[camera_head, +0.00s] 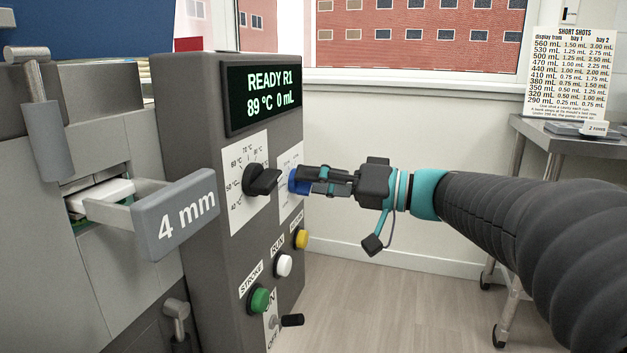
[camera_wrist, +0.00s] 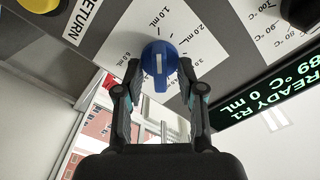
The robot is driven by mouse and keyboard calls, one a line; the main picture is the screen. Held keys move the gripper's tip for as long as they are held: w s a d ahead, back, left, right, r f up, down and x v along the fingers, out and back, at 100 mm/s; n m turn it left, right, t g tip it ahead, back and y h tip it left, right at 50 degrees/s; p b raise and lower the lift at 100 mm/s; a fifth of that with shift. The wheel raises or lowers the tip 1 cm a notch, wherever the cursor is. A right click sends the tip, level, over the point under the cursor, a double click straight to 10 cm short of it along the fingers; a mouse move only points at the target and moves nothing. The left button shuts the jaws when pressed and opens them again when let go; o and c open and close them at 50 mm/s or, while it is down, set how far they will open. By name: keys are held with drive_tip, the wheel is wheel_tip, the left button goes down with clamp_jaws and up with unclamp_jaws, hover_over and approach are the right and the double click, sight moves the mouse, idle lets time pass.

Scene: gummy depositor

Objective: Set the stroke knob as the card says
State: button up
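The blue stroke knob (camera_wrist: 159,54) is on the white dial plate of the machine's front, with printed mL marks around it. A white line on its face runs straight up and down in the wrist view; which mark it points to is unclear. My gripper (camera_head: 299,181) reaches it from the right, and in the wrist view my gripper (camera_wrist: 160,66) has one fingertip against each side of the knob. The card (camera_head: 570,75), headed SHORT SHOTS, stands at the back right with columns for display, bay 1 and bay 2.
The display (camera_head: 263,95) reads READY R1, 89 °C, 0 mL. A black temperature knob (camera_head: 263,180) sits left of the stroke knob. Below are yellow (camera_head: 301,239), white (camera_head: 284,265) and green (camera_head: 259,300) buttons. An open drawer (camera_head: 175,213) marked 4 mm sticks out left.

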clamp_jaws()
